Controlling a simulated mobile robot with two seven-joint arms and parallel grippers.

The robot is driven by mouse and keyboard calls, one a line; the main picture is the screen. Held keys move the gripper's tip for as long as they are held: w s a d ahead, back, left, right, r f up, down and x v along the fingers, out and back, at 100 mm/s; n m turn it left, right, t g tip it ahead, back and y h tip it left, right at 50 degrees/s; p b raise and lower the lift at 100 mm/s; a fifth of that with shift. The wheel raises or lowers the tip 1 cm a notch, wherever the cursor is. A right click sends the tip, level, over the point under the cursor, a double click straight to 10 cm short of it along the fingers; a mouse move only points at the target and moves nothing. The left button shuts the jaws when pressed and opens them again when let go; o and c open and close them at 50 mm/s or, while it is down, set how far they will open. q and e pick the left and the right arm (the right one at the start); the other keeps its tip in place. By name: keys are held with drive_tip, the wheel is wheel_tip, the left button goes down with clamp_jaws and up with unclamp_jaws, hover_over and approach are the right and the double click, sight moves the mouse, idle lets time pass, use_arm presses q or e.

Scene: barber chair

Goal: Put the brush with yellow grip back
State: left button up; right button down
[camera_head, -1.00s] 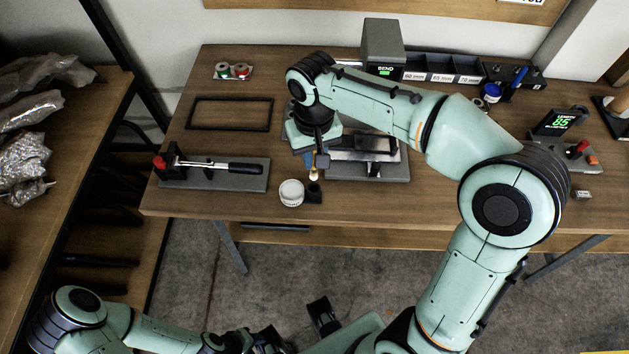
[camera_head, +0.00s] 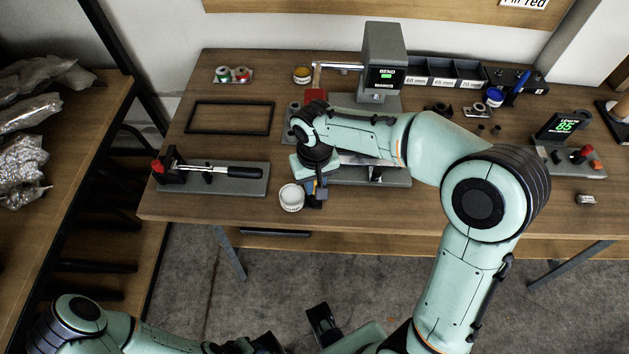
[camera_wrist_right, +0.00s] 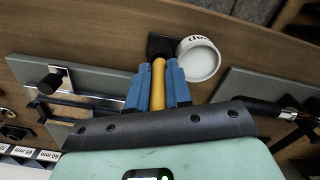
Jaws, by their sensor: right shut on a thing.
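The brush with the yellow grip (camera_wrist_right: 158,88) stands between the blue fingers of my right gripper (camera_wrist_right: 160,72), which is shut on it. The far end of the brush meets the small black holder (camera_wrist_right: 157,44) in the right wrist view; I cannot tell how deep it sits in it. In the head view my right gripper (camera_head: 317,190) is low over the front of the workbench, beside the white tub, and it hides most of the brush and holder. My left gripper (camera_head: 268,343) is only partly seen at the bottom edge; its jaws cannot be made out.
The white tub (camera_head: 291,197) stands close beside the holder; it also shows in the right wrist view (camera_wrist_right: 198,58). A lever tool on a grey plate (camera_head: 228,180) lies to the left. The grey bender (camera_head: 382,62) stands behind.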

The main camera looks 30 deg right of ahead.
drive_tip(key=c, duration=1.1)
unclamp_jaws()
drive_tip(key=shift+f, duration=0.15)
drive_tip(key=shift+o, duration=0.2)
drive_tip(key=shift+r, duration=0.55)
wheel_tip(320, 180, up, 11)
drive_tip(key=shift+r+p, duration=0.15)
drive_tip(key=shift+p, duration=0.95)
